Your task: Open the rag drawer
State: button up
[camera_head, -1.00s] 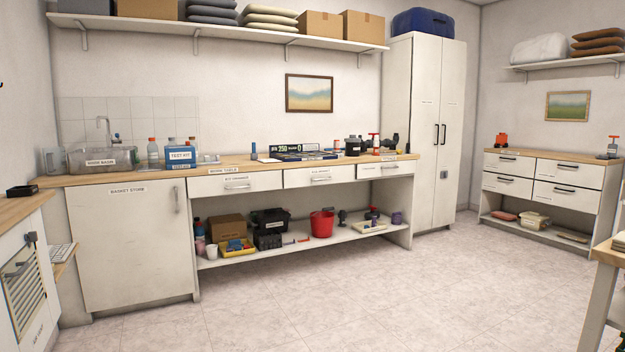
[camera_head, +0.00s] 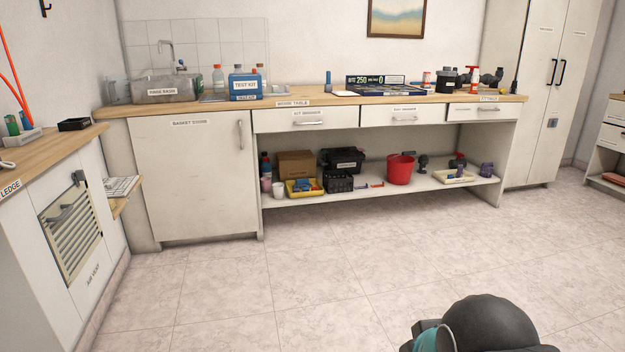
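A row of three white drawers runs under the wooden work table (camera_head: 300,102). The left drawer (camera_head: 280,121) and the middle drawer (camera_head: 376,117) carry small labels that are hard to read; the middle one may be the rag drawer, but I cannot be sure. The right drawer (camera_head: 470,112) seems labelled for fittings. Each has a bar handle and all three look shut. A dark rounded part of my arm with a teal band shows at the bottom right, well apart from the drawers. My gripper's fingers are not visible.
The tiled floor (camera_head: 310,290) before the table is clear. A basket cupboard (camera_head: 190,180) stands left of the drawers. A low shelf (camera_head: 340,190) below holds a red bucket (camera_head: 400,170) and boxes. A side counter (camera_head: 40,160) stands at the left, a tall cabinet (camera_head: 545,100) at the right.

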aim_at(382, 115)
jog(key=u, duration=0.15)
jog(key=i, duration=1.85)
jog(key=z, duration=0.75)
jog(key=i, duration=1.6)
jog(key=z, duration=0.8)
